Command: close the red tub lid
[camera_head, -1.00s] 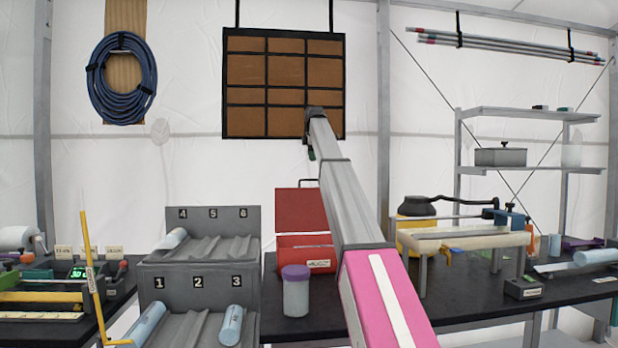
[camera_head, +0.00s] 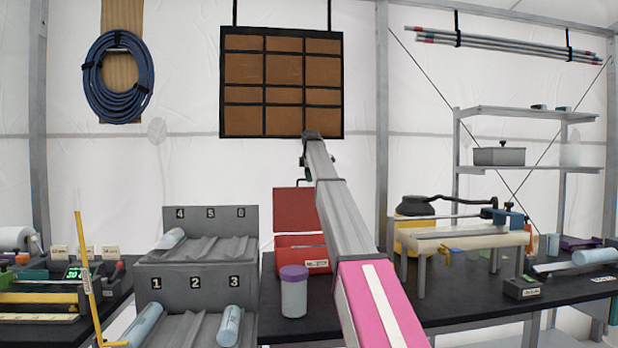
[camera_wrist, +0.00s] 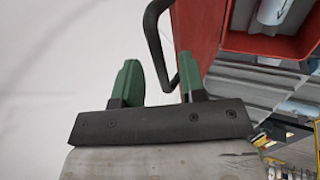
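The red tub (camera_head: 301,255) stands on the black bench, behind and partly hidden by my arm. Its red lid (camera_head: 293,209) stands open and upright at the back; it also shows in the wrist view (camera_wrist: 198,30). A black loop handle on the lid's edge shows in the wrist view (camera_wrist: 155,45). My gripper (camera_wrist: 157,75) is open, with its two green fingers apart. The handle's bend appears between the fingers in that view; I cannot tell whether they touch it. In the head view my gripper (camera_head: 305,160) is above the lid, its fingers small and partly hidden.
A purple-capped jar (camera_head: 294,292) stands in front of the tub. A grey numbered rack (camera_head: 195,282) is on the left. A beige stand (camera_head: 460,240) and a yellow pot (camera_head: 415,235) are on the right. A brown pocket panel (camera_head: 283,84) hangs behind.

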